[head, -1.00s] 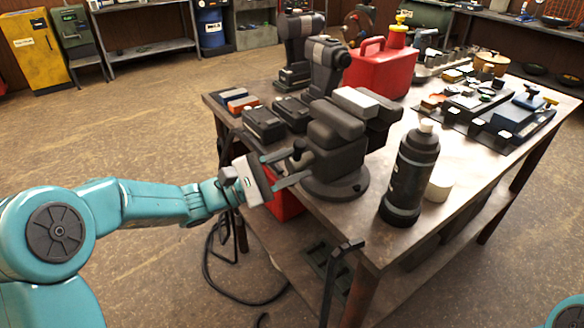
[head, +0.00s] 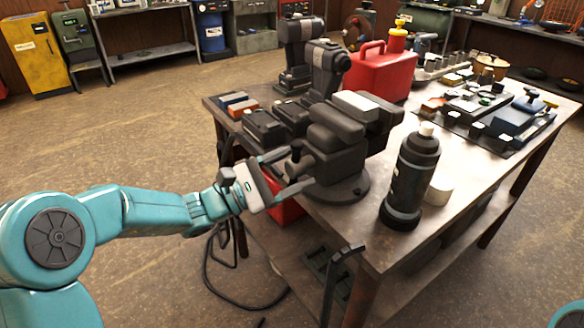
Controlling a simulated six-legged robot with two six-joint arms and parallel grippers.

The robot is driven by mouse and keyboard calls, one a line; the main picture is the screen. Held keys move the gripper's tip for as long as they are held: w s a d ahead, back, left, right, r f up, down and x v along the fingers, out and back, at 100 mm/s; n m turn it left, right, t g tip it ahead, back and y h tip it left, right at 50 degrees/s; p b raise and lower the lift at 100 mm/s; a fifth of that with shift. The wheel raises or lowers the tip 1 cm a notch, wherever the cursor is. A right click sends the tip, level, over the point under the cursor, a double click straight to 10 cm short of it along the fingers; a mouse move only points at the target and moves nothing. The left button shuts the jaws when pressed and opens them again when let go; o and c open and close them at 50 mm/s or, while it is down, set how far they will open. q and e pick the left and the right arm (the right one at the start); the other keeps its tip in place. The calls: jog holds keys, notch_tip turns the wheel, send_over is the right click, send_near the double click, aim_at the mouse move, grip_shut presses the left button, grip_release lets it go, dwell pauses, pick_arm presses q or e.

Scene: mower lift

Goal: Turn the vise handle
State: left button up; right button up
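The dark grey vise (head: 338,150) stands on its round base at the near left part of the workbench. Its screw end and handle knob (head: 296,150) point left toward my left gripper. My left gripper (head: 293,170) reaches in from the left at the bench edge. Its two fingers are spread apart, one behind and one in front of the vise's screw end. I cannot tell whether either finger touches the handle. Most of the handle bar is hidden or too dark to make out. My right gripper is out of view; only a bit of teal shows at the lower right corner.
The floor (head: 120,140) at left is clear.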

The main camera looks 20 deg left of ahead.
pick_arm(q)
jog(key=shift+a, duration=0.1)
dwell(0.3)
jog(key=b+v, duration=0.1)
jog(key=v, duration=1.5)
jog(key=shift+s, duration=0.1)
jog(key=s+d+f+m+g+y+p, duration=0.3)
jog(key=s+d+f+m+g+y, duration=0.1)
jog(key=f, duration=0.6)
jog(key=s+d+f+m+g+y+p, duration=0.4)
jog(key=s+d+f+m, duration=0.2)
jog(key=f, duration=0.4)
jog(key=s+d+f+m+g+y+p, duration=0.3)
jog(key=s+d+f+m, duration=0.3)
jog(key=f, duration=0.4)
jog(key=shift+s+f+m+g+y+p, duration=0.4)
jog(key=shift+g+y, duration=0.3)
jog(key=shift+g, duration=0.2)
